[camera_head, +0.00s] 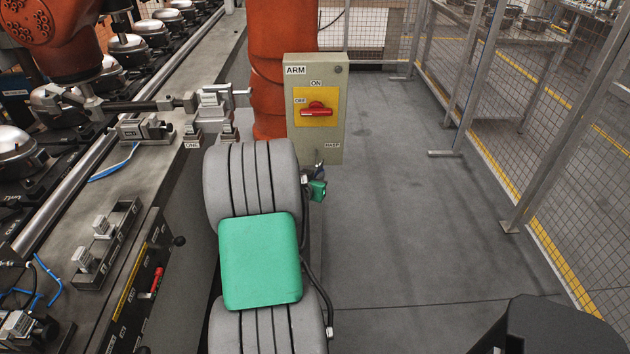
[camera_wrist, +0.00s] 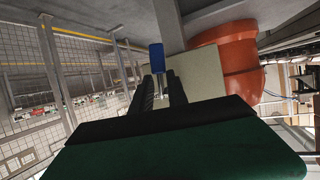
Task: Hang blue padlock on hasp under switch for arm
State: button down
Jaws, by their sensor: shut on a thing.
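The blue padlock (camera_wrist: 157,57) shows in the wrist view at the tips of my gripper (camera_wrist: 160,80), which is shut on it. Its shackle cannot be made out. The beige switch box (camera_head: 337,105) marked ARM stands upright in the head view, with a red handle (camera_head: 316,110) lying level on a yellow plate beside the OFF mark. A HASP label (camera_head: 332,145) is near its lower right; the hasp itself is not distinguishable. In the wrist view the box (camera_wrist: 200,80) is behind and right of the padlock. In the head view my arm hides most of my gripper and the padlock.
An orange robot column (camera_head: 282,60) stands directly behind and left of the box. A conveyor bench (camera_head: 165,170) with clamps and compressors runs along the left. A mesh fence (camera_head: 570,130) stands at the right. The grey floor (camera_head: 410,220) between box and fence is clear.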

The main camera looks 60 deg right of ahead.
jog(key=shift+w+d+f+b, duration=0.2)
jog(key=shift+w+d+b, duration=0.1)
jog(key=shift+d, duration=0.25)
jog(key=shift+w+d+f+b, duration=0.15)
jog(key=shift+w+d+b, duration=0.15)
jog(key=shift+d, duration=0.2)
jog(key=shift+w+d+f+b, duration=0.15)
jog(key=shift+d+b, duration=0.1)
jog(key=shift+b, duration=0.25)
jog(key=c, duration=1.2)
grip_release()
